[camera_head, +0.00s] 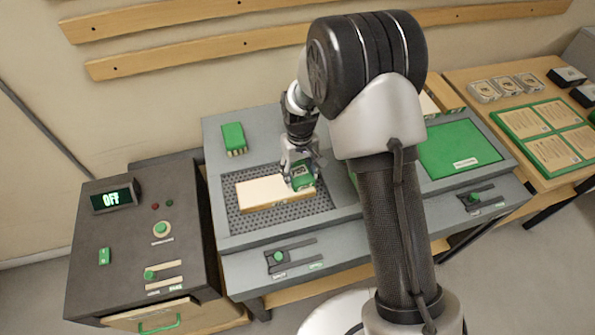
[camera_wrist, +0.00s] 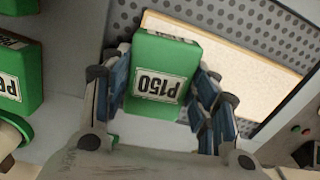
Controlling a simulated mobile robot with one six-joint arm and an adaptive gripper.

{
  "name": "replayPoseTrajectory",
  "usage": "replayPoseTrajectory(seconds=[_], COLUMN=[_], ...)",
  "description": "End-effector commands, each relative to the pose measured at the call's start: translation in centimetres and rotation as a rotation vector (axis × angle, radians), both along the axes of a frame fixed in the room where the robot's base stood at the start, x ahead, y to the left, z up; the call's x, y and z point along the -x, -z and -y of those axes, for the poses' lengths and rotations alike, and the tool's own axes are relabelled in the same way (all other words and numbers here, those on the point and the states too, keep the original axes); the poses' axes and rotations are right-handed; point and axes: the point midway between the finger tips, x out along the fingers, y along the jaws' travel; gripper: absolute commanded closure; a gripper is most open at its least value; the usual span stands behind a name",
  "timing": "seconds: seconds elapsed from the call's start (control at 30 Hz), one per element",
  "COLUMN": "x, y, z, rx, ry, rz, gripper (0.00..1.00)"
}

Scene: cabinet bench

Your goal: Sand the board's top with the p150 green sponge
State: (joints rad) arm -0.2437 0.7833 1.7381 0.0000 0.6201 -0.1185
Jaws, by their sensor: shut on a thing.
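A pale wooden board (camera_head: 262,190) lies on the perforated grey downdraft panel (camera_head: 236,219) of the bench. It also shows in the wrist view (camera_wrist: 258,68), behind the sponge. My gripper (camera_head: 299,168) is over the board's right end, pointing down. It is shut on a green sponge with a white P150 label (camera_wrist: 162,72), its blue-padded fingers on both sides. The sponge (camera_head: 303,178) is at the board's right end in the head view. I cannot tell whether it touches the board's top.
A control box (camera_head: 135,235) with a display reading OFF (camera_head: 111,198) stands left. Another green block (camera_head: 233,138) stands behind the panel; the wrist view shows green blocks at left (camera_wrist: 15,75). A green mat (camera_head: 457,150) lies right of my arm.

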Motion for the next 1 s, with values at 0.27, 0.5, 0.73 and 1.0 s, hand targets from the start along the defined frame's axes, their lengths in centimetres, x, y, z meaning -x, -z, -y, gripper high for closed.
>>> replayPoseTrajectory(seconds=[0.27, 0.5, 0.73, 1.0], x=[-0.1, -0.2, -0.2, -0.2], y=[-2.6, -4.8, -6.8, -8.1], z=[0.3, 0.4, 0.5, 0.6], rx=[0.0, 0.0, 0.0, 0.0], ry=[0.0, 0.002, 0.003, 0.004], rz=[0.0, 0.001, 0.0, 0.0], gripper=[0.68, 0.68, 0.68, 0.68])
